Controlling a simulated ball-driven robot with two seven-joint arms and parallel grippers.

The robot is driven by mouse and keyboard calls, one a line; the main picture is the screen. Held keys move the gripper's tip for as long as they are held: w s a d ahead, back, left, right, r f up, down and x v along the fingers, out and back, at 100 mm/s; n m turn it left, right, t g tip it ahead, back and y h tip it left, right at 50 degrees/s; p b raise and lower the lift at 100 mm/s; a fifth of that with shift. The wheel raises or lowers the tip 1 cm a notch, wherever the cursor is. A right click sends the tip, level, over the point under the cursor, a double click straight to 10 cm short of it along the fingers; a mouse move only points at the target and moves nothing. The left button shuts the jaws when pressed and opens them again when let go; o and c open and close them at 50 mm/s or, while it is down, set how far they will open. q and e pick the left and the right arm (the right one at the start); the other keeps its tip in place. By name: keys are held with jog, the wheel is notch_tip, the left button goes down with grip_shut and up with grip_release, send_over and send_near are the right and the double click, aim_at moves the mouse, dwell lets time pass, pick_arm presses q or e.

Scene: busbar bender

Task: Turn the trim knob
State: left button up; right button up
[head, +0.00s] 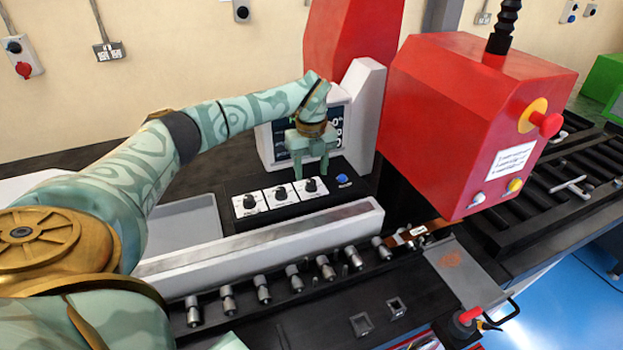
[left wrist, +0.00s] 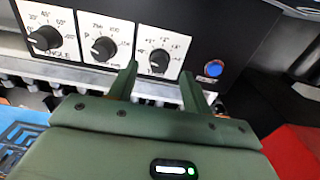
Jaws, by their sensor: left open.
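The control panel (head: 232,186) carries three black knobs on white dial plates. The rightmost knob (head: 311,185) has plus and minus marks on its dial and appears to be the trim knob; its name is hidden. It also shows in the left wrist view (left wrist: 159,61). My left gripper (head: 312,174) points down over this knob, open and empty. In the left wrist view its two fingertips (left wrist: 158,72) stand on either side of the knob's lower part; I cannot tell whether they touch it. My right gripper is not in view.
The middle knob (head: 280,193) and the angle knob (head: 249,202) sit left of it, and a blue button (head: 342,178) sits right. A screen (head: 338,125) stands behind. A pale rail (head: 270,235) runs in front. A red machine head (head: 450,120) rises at right.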

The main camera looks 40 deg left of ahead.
aim_at(311, 182)
pick_arm(q)
notch_tip(311, 182, down, 2)
jog(key=shift+s+f, duration=0.1)
jog(key=shift+f, duration=0.55)
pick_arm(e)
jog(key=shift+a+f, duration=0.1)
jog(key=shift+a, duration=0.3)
pick_arm(q)
jog(key=c, duration=1)
jog(key=shift+o, duration=0.2)
jog(key=shift+r, duration=0.1)
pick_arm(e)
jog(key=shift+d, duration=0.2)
